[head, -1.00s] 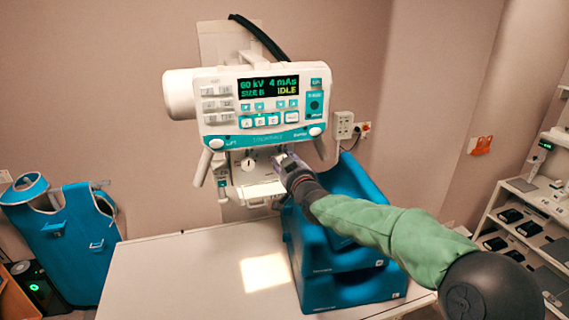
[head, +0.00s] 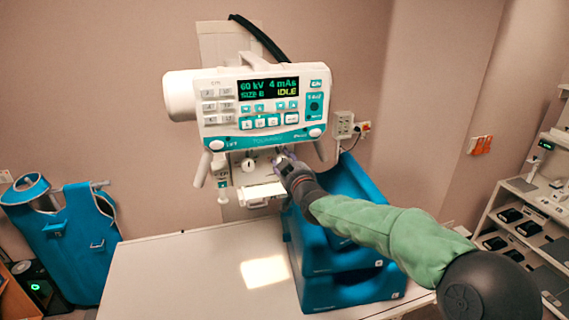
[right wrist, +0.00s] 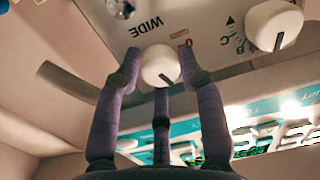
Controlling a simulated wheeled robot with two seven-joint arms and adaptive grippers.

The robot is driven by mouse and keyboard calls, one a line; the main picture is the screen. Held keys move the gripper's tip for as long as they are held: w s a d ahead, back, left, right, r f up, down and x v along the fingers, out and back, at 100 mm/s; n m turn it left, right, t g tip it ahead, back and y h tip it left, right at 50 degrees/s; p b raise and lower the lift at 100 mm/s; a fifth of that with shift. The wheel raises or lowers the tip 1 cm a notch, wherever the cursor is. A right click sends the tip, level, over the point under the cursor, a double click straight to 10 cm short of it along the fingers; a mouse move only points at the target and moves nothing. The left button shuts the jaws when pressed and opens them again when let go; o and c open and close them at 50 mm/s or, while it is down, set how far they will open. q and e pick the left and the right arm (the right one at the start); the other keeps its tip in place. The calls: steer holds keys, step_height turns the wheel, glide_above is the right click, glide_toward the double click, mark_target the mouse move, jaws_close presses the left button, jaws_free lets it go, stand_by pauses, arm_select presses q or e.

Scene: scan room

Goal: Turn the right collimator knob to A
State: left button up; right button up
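The white console (head: 262,105) reads 60 kV, 4 mAs, IDLE, with a size line that looks like B. Below it are the collimator knobs. The left white knob (head: 249,164) is uncovered; in the right wrist view it (right wrist: 275,25) has letters B and C beside it. My right gripper (head: 284,159) is at the right knob and mostly hides it in the head view. In the right wrist view the gripper's purple fingers (right wrist: 158,62) stand spread around this white knob (right wrist: 161,66), with a gap at the left finger. WIDE is printed near it. My left gripper is not in view.
A blue stepped block (head: 345,285) stands on the white table (head: 190,265) below my right arm. A handle hangs at each side of the console. A blue apron (head: 70,240) is at the left, a shelf unit (head: 520,225) at the right. The table's left part is clear.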

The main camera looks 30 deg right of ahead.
steer(key=shift+o, duration=0.9)
steer(key=shift+r, duration=0.15)
steer(key=s+a, duration=0.2)
steer(key=s, duration=0.9)
steer(key=shift+s+a, duration=0.25)
steer(key=shift+s, duration=0.15)
steer(key=shift+w, duration=0.1)
